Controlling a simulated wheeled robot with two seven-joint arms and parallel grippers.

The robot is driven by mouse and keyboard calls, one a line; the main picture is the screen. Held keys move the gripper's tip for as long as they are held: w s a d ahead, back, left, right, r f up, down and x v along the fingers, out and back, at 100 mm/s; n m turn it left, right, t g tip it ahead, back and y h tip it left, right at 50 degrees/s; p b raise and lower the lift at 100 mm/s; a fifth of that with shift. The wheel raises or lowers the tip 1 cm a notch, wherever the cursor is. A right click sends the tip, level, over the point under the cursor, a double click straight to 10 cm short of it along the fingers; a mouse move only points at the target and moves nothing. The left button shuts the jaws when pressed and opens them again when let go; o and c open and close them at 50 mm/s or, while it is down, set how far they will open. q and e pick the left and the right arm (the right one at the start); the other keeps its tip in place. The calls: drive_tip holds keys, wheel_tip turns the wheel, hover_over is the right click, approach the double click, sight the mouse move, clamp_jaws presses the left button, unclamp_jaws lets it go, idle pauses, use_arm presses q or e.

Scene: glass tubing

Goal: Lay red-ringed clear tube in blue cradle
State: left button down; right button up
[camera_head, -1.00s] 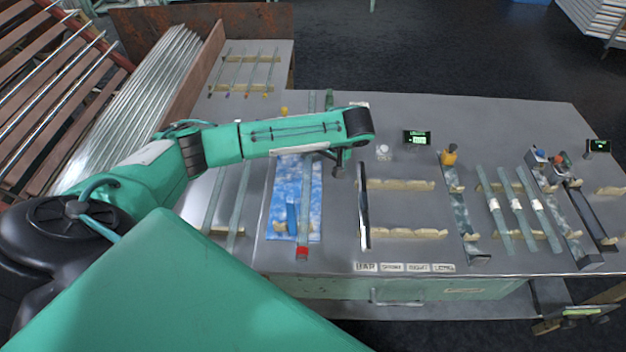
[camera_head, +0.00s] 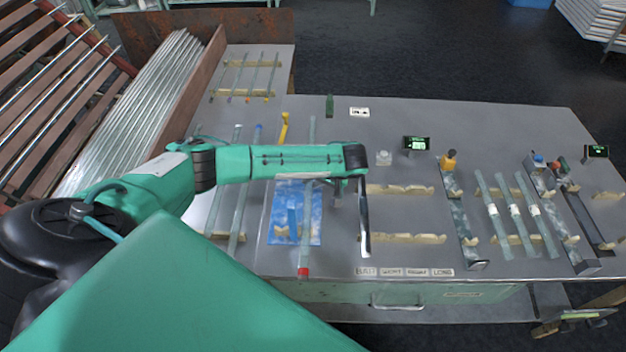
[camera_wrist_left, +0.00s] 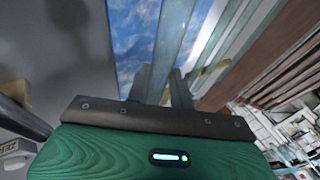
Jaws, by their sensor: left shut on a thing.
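The clear tube (camera_head: 307,222), with a red ring (camera_head: 303,272) at its near end, runs front to back over the right part of a blue marbled panel (camera_head: 313,228). My left gripper (camera_head: 318,181) is shut on the tube around its middle; the arm hides part of it. In the left wrist view the tube (camera_wrist_left: 175,35) passes between the fingers (camera_wrist_left: 166,85) above the blue panel (camera_wrist_left: 133,40). A blue upright piece (camera_head: 292,214) and a cream notched support (camera_head: 283,233) are on the panel, left of the tube. I cannot tell whether the tube touches a support. My right gripper is not in view.
Other clear tubes (camera_head: 240,205) lie to the left. Labels (camera_head: 404,272) line the front edge.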

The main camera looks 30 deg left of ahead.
use_arm(q)
drive_tip(key=shift+f, duration=0.35)
drive_tip(key=c, duration=1.2)
unclamp_jaws()
drive_tip(key=shift+r, duration=0.3)
drive_tip(key=v, duration=1.2)
drive_tip(key=shift+r+p, duration=0.15)
drive_tip(key=shift+p, duration=0.2)
